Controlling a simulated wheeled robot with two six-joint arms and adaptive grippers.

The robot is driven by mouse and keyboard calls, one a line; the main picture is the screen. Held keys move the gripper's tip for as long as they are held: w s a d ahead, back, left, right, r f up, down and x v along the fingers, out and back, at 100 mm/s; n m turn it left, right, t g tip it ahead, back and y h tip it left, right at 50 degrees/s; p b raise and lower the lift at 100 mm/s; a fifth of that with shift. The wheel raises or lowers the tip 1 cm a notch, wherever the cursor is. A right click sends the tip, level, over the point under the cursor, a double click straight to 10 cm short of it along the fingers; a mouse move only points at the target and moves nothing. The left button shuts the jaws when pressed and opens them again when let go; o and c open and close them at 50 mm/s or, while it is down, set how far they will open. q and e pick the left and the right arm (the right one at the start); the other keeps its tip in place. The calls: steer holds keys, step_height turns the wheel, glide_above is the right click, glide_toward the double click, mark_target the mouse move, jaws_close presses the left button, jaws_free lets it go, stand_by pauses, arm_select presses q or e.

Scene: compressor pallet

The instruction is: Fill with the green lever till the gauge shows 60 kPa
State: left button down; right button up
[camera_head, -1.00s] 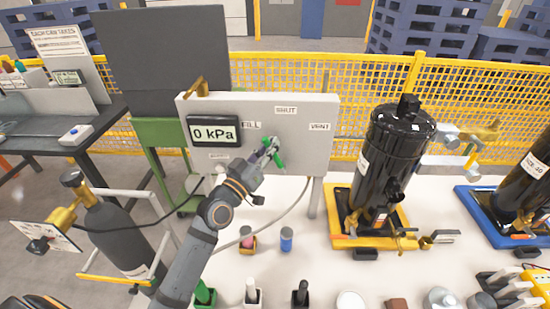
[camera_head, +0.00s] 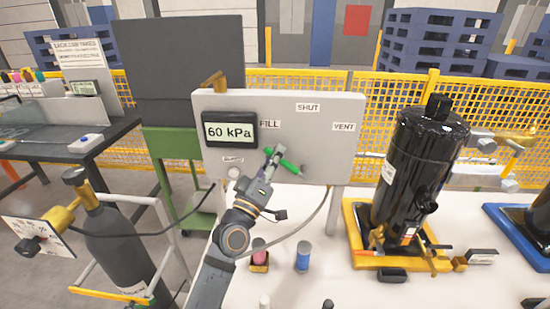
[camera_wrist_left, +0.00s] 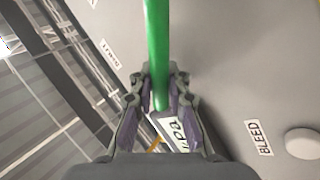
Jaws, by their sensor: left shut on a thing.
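The green lever (camera_head: 288,165) is on the grey panel (camera_head: 330,108), its handle tilted up and to the left, below the FILL label (camera_head: 269,124). My left gripper (camera_head: 272,157) is shut on the handle. In the left wrist view the green lever (camera_wrist_left: 157,45) runs down between the fingers of my left gripper (camera_wrist_left: 160,105). The gauge (camera_head: 229,131) at the panel's upper left reads 60 kPa. Labels SHUT (camera_head: 307,107) and VENT (camera_head: 344,127) are to the right. My right gripper is not in view.
A white bleed button (camera_wrist_left: 302,143) sits low on the panel. A black tank (camera_head: 415,175) on a yellow base stands right of the panel, a grey cylinder (camera_head: 120,245) at left. A pink-topped container (camera_head: 259,252) and a blue one (camera_head: 303,256) stand on the white surface below.

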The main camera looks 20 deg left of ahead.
arm_select(q)
steer(key=shift+f, duration=0.2)
steer(key=c, duration=1.3)
jaws_free()
steer(key=shift+d+r, duration=0.1)
steer(key=shift+r, duration=5.05)
